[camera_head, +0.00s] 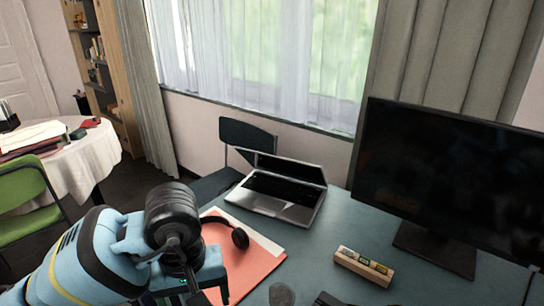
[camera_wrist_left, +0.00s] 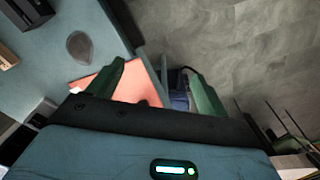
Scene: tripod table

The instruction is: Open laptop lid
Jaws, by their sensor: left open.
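The silver laptop (camera_head: 272,205) sits on the blue-grey table in the head view, with its dark keyboard showing. Its lid (camera_head: 290,168) is raised from the base, with the dark screen facing the table's near side. My left arm comes in from the lower left, and its gripper (camera_head: 190,284) is left of and nearer than the laptop, clearly apart from it. In the left wrist view the two green fingers of my left gripper (camera_wrist_left: 165,86) are spread with nothing held between them. The laptop does not show in that view. My right gripper is not in view.
Black headphones (camera_head: 238,238) lie on an orange folder (camera_head: 255,268) close to my left gripper. A wooden block with small items (camera_head: 363,266) and a large monitor (camera_head: 440,180) stand to the right. A dark chair (camera_head: 248,138) is behind the laptop. Bare table lies right of the laptop.

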